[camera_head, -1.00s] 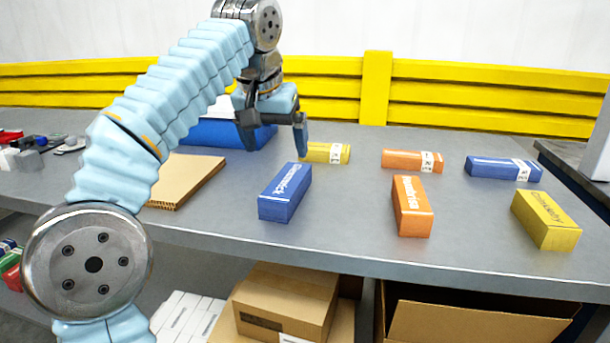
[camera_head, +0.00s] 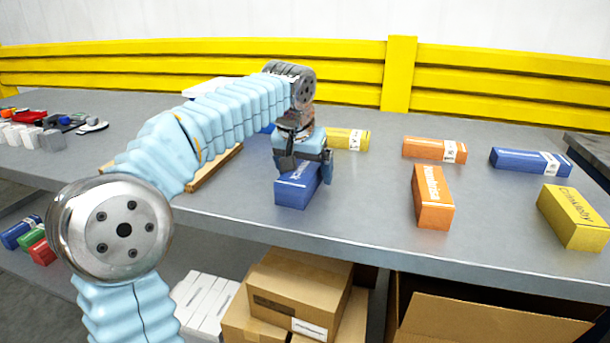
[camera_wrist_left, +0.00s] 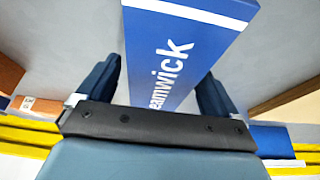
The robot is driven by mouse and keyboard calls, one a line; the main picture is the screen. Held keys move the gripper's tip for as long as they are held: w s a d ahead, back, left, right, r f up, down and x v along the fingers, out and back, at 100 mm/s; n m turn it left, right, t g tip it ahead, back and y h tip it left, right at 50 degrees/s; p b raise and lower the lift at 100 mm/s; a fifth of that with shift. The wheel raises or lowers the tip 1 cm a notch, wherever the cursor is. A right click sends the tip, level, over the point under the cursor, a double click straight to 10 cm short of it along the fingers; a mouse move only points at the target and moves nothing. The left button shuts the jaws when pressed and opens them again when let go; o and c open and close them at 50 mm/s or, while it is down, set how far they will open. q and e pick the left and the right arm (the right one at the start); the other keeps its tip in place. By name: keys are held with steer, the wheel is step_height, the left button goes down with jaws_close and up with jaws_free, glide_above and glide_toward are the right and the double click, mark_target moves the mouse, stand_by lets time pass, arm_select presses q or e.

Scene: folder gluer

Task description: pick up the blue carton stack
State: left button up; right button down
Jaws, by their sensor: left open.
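The blue carton stack (camera_head: 297,191) stands near the front edge of the table, with white lettering on its top. It also fills the middle of the left wrist view (camera_wrist_left: 180,50). My left gripper (camera_head: 304,172) is open and right over the stack, pointing down. In the left wrist view its two fingers (camera_wrist_left: 155,88) stand on either side of the stack, with gaps visible. The gripper hides part of the stack in the head view. Another blue carton stack (camera_head: 530,161) with a white label lies at the back right. My right gripper is not in view.
Orange (camera_head: 432,198) and yellow (camera_head: 574,217) stacks stand to the right. Another yellow (camera_head: 347,139) and another orange stack (camera_head: 435,149) lie behind. A brown cardboard piece (camera_head: 213,168) lies left, partly behind my arm. A yellow barrier (camera_head: 470,88) runs behind the table.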

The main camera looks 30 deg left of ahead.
arm_select(q)
steer(key=shift+w+f, duration=0.1)
steer(key=shift+f, duration=0.15)
steer(key=c, duration=1.2)
